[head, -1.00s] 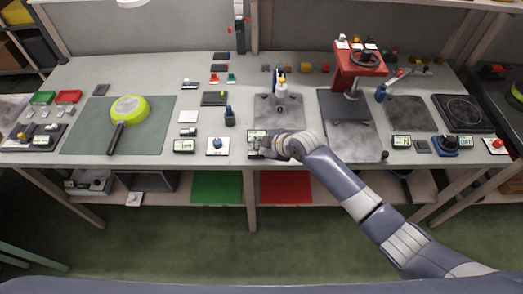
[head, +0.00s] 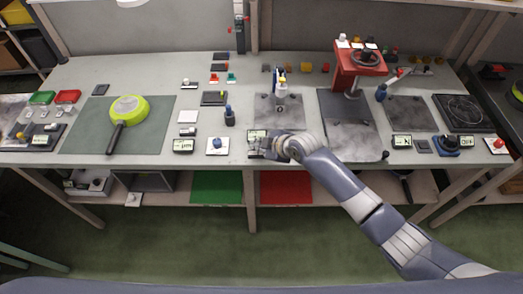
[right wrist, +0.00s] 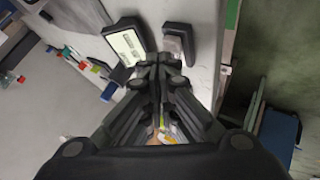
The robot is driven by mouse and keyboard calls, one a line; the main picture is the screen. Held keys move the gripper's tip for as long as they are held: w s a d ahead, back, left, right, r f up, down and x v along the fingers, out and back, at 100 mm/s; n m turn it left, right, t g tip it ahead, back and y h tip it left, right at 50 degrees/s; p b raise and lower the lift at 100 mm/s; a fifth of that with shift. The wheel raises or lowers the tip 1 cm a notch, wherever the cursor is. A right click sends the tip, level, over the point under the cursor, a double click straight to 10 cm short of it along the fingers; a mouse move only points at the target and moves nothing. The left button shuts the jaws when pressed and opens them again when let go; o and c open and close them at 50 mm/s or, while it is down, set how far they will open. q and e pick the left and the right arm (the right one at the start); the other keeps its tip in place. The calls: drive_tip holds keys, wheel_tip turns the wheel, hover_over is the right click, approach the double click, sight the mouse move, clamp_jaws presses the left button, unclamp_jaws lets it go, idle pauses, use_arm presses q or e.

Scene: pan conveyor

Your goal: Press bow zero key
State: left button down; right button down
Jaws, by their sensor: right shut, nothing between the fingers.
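My right gripper (head: 268,148) is at the bench's front edge, just right of a small display (head: 257,134). Its fingers are shut together and empty. In the right wrist view the fingertips (right wrist: 160,66) are right by a small dark key housing with a pale key top (right wrist: 174,46), which sits beside the display (right wrist: 127,44). This looks like the bow zero key, but I cannot read a label. I cannot tell whether the fingertips touch it. In the head view the gripper hides the key. My left gripper is out of view.
A green pan (head: 129,109) lies on a dark mat (head: 84,136) at the left. A blue-knobbed box (head: 217,145) stands left of my gripper. A red press (head: 350,68) stands behind on the right. Red (head: 286,187) and green (head: 216,186) panels lie below the bench.

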sight(260, 153)
drive_tip(key=shift+f+b, duration=0.45)
drive_tip(key=shift+f, duration=0.15)
idle(0.4)
drive_tip(key=shift+r, duration=0.1)
drive_tip(key=shift+r+p, duration=0.85)
wheel_tip(260, 153, up, 5)
drive_tip(key=p, duration=0.4)
drive_tip(key=shift+r+p, duration=0.1)
drive_tip(key=shift+p, duration=0.2)
idle(0.5)
